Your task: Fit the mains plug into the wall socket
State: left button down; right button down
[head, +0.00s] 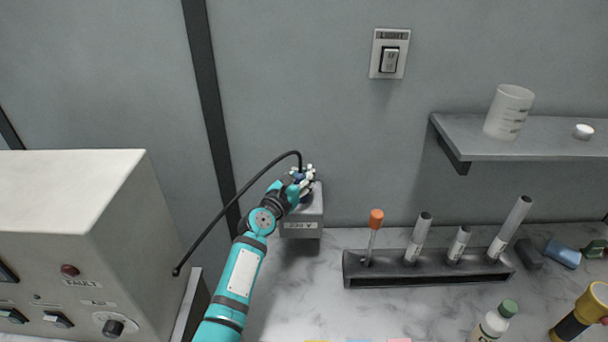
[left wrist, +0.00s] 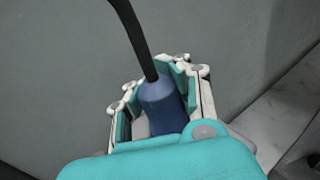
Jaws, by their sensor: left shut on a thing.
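The mains plug (left wrist: 160,106) is a dark blue body with a black cable (head: 235,197) coming out of its top. My left gripper (head: 304,181) is shut on the plug; in the left wrist view its fingers (left wrist: 158,90) stand on both sides of the plug. The wall socket is a grey box (head: 302,232) labelled "230 V", low against the wall. The gripper and plug are at the top of this box. The gripper hides the plug's lower end and the socket's opening, so I cannot tell if the plug is in it. My right gripper is not in view.
A control cabinet (head: 60,195) stands at the left. A dark rack (head: 430,274) with several tubes stands on the marble counter (head: 285,300) right of the box. A shelf (head: 465,140) with a beaker and a light switch (head: 390,54) are on the wall.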

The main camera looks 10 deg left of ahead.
pick_arm(q)
jog(key=shift+f, duration=0.55)
jog(key=c, duration=1.1)
grip_release()
jog(key=shift+r, duration=0.1)
jog(key=shift+s, duration=0.1)
jog(key=v, duration=1.1)
jog(key=shift+s+a+r, duration=0.1)
jog(key=shift+s+a, duration=0.05)
jog(key=shift+s, duration=0.25)
